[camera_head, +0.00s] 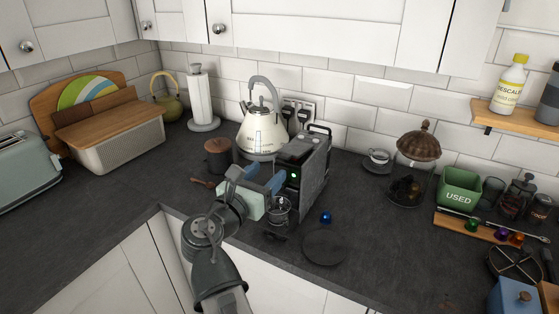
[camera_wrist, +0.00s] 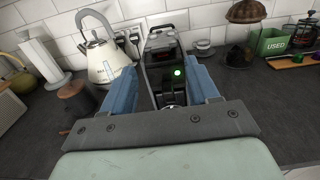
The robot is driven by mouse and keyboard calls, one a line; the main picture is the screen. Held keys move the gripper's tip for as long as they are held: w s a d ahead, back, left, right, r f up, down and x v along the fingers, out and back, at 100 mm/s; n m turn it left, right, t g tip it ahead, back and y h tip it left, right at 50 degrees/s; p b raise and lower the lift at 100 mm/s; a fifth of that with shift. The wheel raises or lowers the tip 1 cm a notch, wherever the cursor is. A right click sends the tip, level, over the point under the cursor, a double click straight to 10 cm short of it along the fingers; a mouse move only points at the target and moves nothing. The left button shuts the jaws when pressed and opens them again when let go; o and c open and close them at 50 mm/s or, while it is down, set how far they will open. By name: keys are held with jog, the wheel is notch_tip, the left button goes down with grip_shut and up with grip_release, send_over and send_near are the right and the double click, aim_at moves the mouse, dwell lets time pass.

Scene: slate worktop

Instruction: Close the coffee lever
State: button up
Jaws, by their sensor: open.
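The coffee machine (camera_head: 312,172) is a dark box with a lit green button, standing on the worktop near the kettle. It also shows in the wrist view (camera_wrist: 165,52), centred between my fingers. A dark loop-shaped lever (camera_head: 320,129) stands up at its top rear; its exact angle is hard to tell. My gripper (camera_head: 266,175) is open and empty, in front of the machine on its left side. In the wrist view its blue fingers (camera_wrist: 163,88) are spread to either side of the machine's front; contact cannot be told. A clear glass (camera_head: 279,210) stands at the machine's front.
A cream kettle (camera_head: 258,130) stands close behind the machine, with a brown pot (camera_head: 217,155) to its left. A blue capsule (camera_head: 326,217) and a dark round disc (camera_head: 324,246) lie in front right.

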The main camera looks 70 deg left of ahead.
aim_at(282, 158)
jog(key=shift+x, duration=3.5)
grip_shut()
